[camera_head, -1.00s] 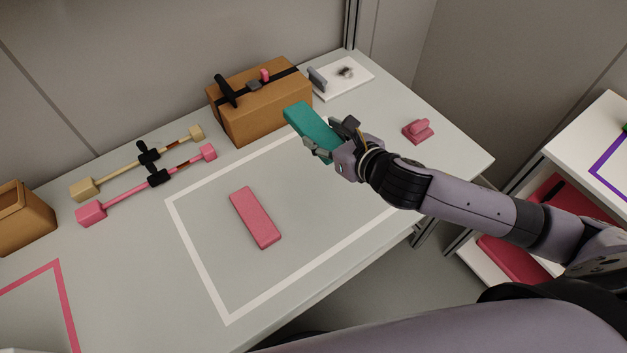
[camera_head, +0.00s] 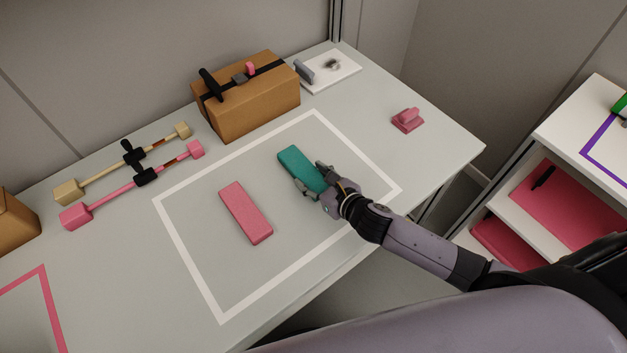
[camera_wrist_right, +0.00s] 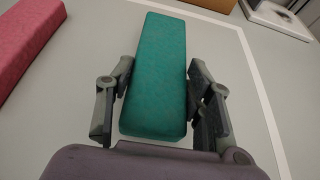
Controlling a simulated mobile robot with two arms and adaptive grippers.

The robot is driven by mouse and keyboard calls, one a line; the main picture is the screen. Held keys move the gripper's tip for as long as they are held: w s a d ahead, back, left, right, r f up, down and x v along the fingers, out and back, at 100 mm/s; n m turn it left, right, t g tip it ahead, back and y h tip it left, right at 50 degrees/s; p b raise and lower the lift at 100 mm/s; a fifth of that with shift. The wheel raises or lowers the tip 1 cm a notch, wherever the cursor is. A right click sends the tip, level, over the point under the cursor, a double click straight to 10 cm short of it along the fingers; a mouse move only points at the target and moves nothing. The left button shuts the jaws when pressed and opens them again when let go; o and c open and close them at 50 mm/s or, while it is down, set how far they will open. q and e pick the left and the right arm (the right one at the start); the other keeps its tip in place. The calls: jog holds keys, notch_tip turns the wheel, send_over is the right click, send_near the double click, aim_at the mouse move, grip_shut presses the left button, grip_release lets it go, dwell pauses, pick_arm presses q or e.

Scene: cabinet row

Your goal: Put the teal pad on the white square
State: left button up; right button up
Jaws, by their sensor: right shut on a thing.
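The teal pad (camera_head: 300,168) is inside the outline of the white square (camera_head: 184,256), in its right half. My right gripper (camera_head: 316,184) is shut on the near end of the teal pad. In the right wrist view the teal pad (camera_wrist_right: 158,72) lies between the two fingers of the right gripper (camera_wrist_right: 160,105). The pad is at or just above the table surface; I cannot tell whether it touches. My left gripper is not in view.
A pink pad (camera_head: 245,213) lies inside the white square, left of the teal pad. A brown box (camera_head: 250,112) with a black strap stands behind the square. A pink handled block (camera_head: 407,120) is at the right. Pink and beige bars (camera_head: 122,192) lie at the left.

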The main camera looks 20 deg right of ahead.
jog(key=shift+f, duration=0.45)
jog(key=shift+f, duration=0.1)
jog(key=o, duration=0.9)
jog(key=shift+o, duration=0.2)
jog(key=shift+s, duration=0.1)
jog(key=v, duration=1.2)
jog(key=shift+b, duration=0.35)
